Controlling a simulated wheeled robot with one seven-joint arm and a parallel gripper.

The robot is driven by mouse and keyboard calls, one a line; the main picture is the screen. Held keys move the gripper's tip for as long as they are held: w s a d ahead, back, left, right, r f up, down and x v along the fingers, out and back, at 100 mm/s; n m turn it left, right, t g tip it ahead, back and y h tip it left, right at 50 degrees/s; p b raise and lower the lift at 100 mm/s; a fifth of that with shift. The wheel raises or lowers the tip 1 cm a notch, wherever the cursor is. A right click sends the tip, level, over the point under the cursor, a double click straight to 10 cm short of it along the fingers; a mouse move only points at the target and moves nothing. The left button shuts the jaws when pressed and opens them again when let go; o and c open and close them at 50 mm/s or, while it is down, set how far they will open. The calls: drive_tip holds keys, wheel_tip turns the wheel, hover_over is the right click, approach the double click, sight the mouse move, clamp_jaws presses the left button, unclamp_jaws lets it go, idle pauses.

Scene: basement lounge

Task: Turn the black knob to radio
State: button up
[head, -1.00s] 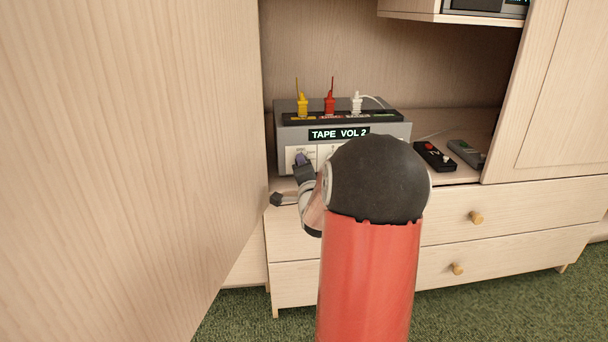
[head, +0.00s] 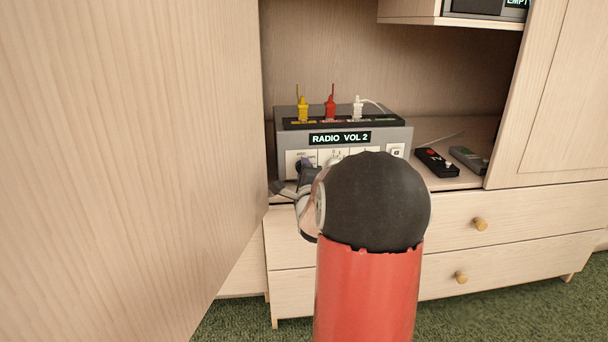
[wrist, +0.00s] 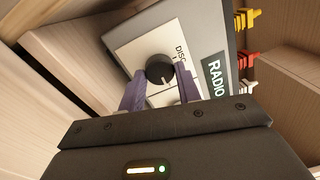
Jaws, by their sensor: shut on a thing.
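The black knob (wrist: 160,68) is on the white front panel of the grey stereo (head: 345,132), and the wrist view shows it between my two purple fingers. My gripper (wrist: 159,86) is shut on the knob; the gripper also shows in the head view (head: 305,165), at the left of the panel. The knob is mostly hidden there behind my gripper. A white line on the knob's face shows in the wrist view, near the word "DISC". The stereo's display (head: 340,138) reads "RADIO VOL 2".
Yellow (head: 303,108), red (head: 330,107) and white (head: 358,107) plugs stand on top of the stereo. Two remotes, one black (head: 436,163) and one grey (head: 468,158), lie to its right. A large wooden door (head: 130,150) stands close on the left.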

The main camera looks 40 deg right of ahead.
idle(0.3)
drive_tip(key=o, duration=1)
drive_tip(key=v, duration=0.7)
drive_tip(key=shift+s+a, duration=0.15)
drive_tip(key=shift+s, duration=0.25)
